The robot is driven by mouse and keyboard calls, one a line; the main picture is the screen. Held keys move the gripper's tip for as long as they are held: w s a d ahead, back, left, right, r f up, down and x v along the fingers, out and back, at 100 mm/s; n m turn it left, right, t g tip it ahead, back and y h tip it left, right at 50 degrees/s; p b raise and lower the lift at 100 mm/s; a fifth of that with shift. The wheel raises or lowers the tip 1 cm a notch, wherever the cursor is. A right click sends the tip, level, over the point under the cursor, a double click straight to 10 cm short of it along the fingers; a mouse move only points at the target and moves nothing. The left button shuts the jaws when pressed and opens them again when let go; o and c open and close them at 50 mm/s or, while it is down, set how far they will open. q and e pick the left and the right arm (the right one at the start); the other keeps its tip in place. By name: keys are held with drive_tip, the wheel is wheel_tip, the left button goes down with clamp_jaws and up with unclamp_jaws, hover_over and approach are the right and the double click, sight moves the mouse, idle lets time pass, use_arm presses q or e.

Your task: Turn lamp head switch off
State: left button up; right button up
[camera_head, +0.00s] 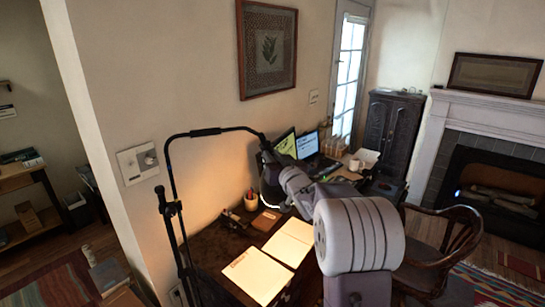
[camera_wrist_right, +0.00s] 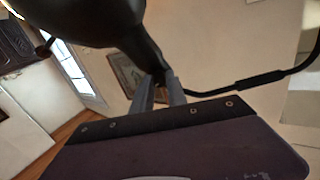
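A black lamp (camera_head: 172,215) stands at the left of the desk, its thin arm bending over to a dark lamp head (camera_head: 267,163). Warm light falls on the wall and papers below it. My right gripper (camera_head: 281,172) is at the lamp head, and my arm hides part of it. In the right wrist view the black head (camera_wrist_right: 85,22) fills the upper left. The fingertips of my right gripper (camera_wrist_right: 161,78) are a little apart, with the head's narrow dark end between them. Whether they grip it is unclear, and I cannot make out the switch. My left gripper is out of view.
A wooden chair (camera_head: 460,238) stands at the right, near the fireplace (camera_head: 500,180). The wall is close behind the lamp.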

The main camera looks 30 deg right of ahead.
clamp_jaws()
drive_tip(key=shift+r+n+b, duration=0.2)
drive_tip(key=shift+n+b, duration=5.05)
drive_tip(key=shift+n, duration=3.65)
